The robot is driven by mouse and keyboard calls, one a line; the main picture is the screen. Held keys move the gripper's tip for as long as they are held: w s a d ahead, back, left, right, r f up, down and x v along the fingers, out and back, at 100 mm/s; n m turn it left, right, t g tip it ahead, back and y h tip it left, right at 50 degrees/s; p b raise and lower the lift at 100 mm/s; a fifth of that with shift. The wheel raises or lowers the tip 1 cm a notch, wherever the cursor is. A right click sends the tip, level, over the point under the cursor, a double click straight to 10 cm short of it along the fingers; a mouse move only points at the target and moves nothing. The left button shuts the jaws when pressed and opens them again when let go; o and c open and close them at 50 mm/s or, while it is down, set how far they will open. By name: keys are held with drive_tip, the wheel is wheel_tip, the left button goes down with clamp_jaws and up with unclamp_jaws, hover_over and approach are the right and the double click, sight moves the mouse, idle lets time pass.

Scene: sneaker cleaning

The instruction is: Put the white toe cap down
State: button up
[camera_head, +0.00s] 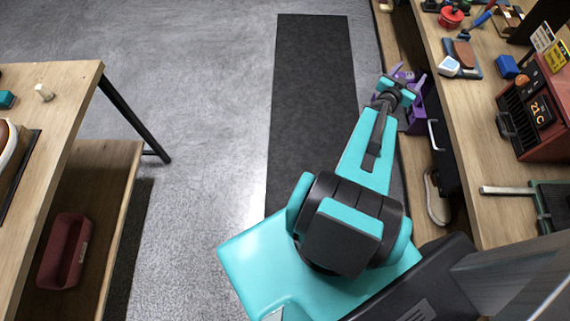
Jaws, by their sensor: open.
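My gripper (408,76) is open at the left edge of the right bench, just above a purple bin (413,112). I see nothing between its fingers, though they are small in the picture. I cannot clearly make out the white toe cap. A small white piece with a blue edge (448,66) lies on the right bench, to the right of my gripper and apart from it; I cannot tell if it is the toe cap. A shoe with a white sole (437,200) is partly visible low beside the right bench.
The right bench (464,122) holds a red heater-like box (533,115), a blue block (507,67), a red round tin (451,17) and a green vise (550,205). The left table (62,100) has a dark red bin (66,250) on its lower shelf. The floor between is clear, with a dark mat (311,85).

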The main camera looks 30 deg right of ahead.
drive_tip(key=w+a+f+n+t+y, duration=0.1)
drive_tip(key=w+a+f+n+y, duration=0.3)
drive_tip(key=w+a+f, duration=0.55)
drive_tip(key=w+a+f+n+t+y, duration=0.1)
drive_tip(key=w+a+f+y, duration=0.45)
drive_tip(key=a, duration=0.65)
drive_tip(key=a+f+n+g+y, duration=0.1)
drive_tip(key=a+f+n+y, duration=0.1)
drive_tip(key=a+f, duration=0.5)
drive_tip(key=a+f+n+g+y, duration=0.2)
drive_tip(key=a+f+y, duration=0.1)
drive_tip(key=a, duration=0.9)
drive_tip(key=s+a+f+n+g, duration=0.1)
drive_tip(key=s+a+g, duration=0.4)
drive_tip(key=s+a, duration=0.5)
drive_tip(key=s+a+f+n+g, duration=0.2)
drive_tip(key=s+a+g, duration=0.3)
drive_tip(key=s+a, duration=0.4)
drive_tip(key=s+n+y, duration=0.1)
drive_tip(key=s, duration=0.2)
drive_tip(key=shift+s+a+f+n, duration=0.25)
drive_tip(key=shift+a+n, duration=0.1)
drive_tip(key=shift+n, duration=0.05)
drive_tip(key=shift+f, duration=0.1)
